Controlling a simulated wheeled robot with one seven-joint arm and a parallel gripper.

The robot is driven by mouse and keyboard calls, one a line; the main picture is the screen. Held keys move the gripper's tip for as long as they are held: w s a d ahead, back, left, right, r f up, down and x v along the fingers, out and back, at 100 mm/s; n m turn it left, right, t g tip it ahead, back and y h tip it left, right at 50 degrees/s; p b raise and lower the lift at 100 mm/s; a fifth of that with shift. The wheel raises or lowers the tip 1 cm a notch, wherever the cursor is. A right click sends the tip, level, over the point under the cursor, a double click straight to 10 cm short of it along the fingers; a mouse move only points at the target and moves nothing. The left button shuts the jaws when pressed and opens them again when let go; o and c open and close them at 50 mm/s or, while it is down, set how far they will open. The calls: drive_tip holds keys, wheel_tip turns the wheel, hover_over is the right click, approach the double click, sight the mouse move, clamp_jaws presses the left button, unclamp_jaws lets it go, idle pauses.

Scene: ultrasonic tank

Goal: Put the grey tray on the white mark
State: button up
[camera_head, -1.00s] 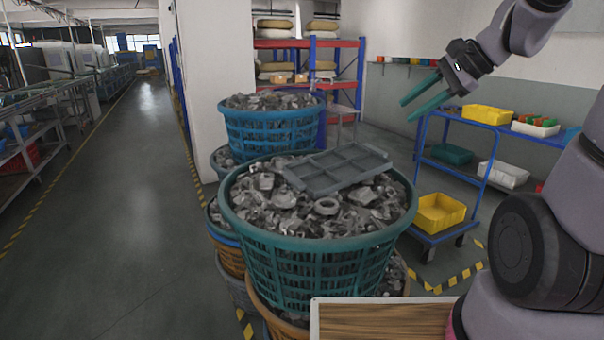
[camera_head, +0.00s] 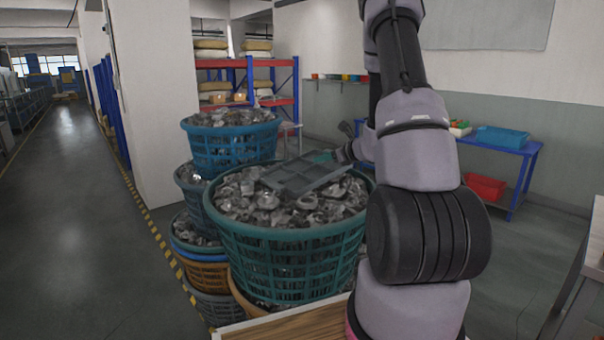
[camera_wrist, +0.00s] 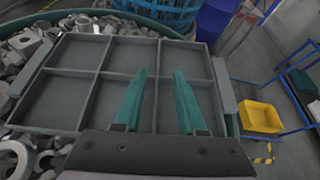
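The grey tray (camera_head: 296,178), flat and divided into several compartments, lies on metal parts heaped in a green basket. In the wrist view the tray (camera_wrist: 62,101) fills much of the middle. My gripper (camera_wrist: 159,72) is open, with its two teal fingers apart over the tray's middle compartments and nothing between them. I cannot tell whether the fingertips touch it. No white mark can be made out.
The green basket (camera_head: 290,255) stands on other stacked baskets, with a blue basket (camera_head: 232,146) of parts behind it. A wooden-topped surface (camera_head: 295,328) is at the bottom edge. A blue cart (camera_head: 497,146) stands at the right. The aisle floor (camera_head: 75,220) at left is clear.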

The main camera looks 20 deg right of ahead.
sight(311, 158)
drive_tip(key=x, duration=0.7)
drive_tip(key=shift+a, duration=0.15)
drive_tip(key=shift+r, duration=0.1)
clamp_jaws()
idle(1.1)
